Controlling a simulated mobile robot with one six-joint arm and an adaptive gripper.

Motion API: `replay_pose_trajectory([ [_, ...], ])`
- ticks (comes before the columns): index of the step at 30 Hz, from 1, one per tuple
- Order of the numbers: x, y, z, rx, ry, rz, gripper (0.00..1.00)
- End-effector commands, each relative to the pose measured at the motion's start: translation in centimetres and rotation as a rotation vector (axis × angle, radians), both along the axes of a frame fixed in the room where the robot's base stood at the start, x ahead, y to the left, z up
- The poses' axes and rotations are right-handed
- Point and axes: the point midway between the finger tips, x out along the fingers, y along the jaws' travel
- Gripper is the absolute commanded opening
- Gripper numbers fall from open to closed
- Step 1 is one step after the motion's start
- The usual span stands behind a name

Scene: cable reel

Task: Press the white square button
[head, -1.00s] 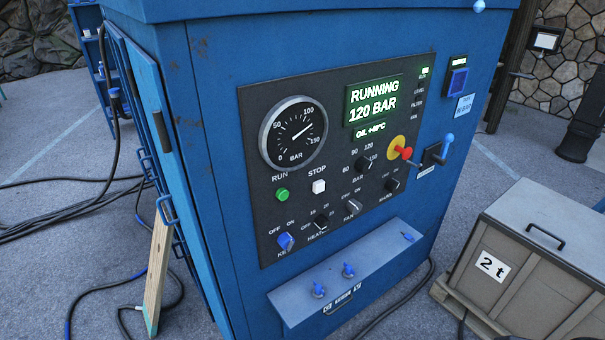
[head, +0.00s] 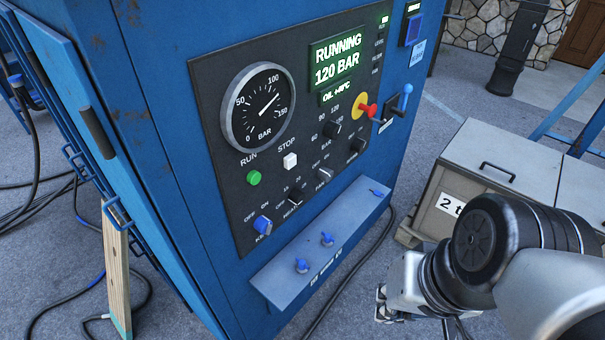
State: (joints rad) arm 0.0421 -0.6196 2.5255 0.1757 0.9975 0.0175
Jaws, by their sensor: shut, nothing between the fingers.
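The white square button (head: 289,160) sits under the STOP label on the dark control panel (head: 225,205) of the blue cabinet. It is just right of and above the green round RUN button (head: 254,178). Nothing covers it. My arm reaches in from the lower right, and my gripper (head: 382,306) shows small and partly hidden at its end, low in front of the cabinet. It is shut and empty, well to the right of and below the button, apart from the panel. The display (head: 337,60) reads RUNNING, 120 BAR.
A pressure gauge (head: 257,107), several black knobs, a blue key switch (head: 262,225) and a red-yellow switch (head: 366,109) surround the button. A ledge (head: 285,270) with blue valves juts out below. A 2 t crate (head: 480,172) stands at right.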

Motion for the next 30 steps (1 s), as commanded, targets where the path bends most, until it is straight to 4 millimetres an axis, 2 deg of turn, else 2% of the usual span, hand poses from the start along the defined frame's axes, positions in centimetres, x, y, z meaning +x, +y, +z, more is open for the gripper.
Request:
replay_pose_trajectory([
  [1, 0.0, 1.3, -1.3, 0.084, 0.087, -0.054, 0.00],
  [3, 0.3, 3.6, -2.4, 0.232, 0.218, -0.149, 0.00],
  [7, 2.2, 8.0, -3.3, 0.533, 0.454, -0.352, 0.00],
  [10, 5.2, 10.4, -3.3, 0.771, 0.610, -0.521, 0.00],
  [13, 9.5, 11.4, -3.3, 1.015, 0.741, -0.699, 0.00],
  [17, 15.9, 10.3, -4.1, 1.320, 0.857, -0.929, 0.00],
  [18, 17.7, 9.5, -4.6, 1.404, 0.879, -0.993, 0.00],
  [21, 21.5, 7.2, -6.0, 1.583, 0.908, -1.130, 0.00],
  [25, 24.5, 4.6, -7.6, 1.735, 0.908, -1.248, 0.00],
  [30, 25.8, 3.1, -8.4, 1.808, 0.901, -1.302, 0.00],
])
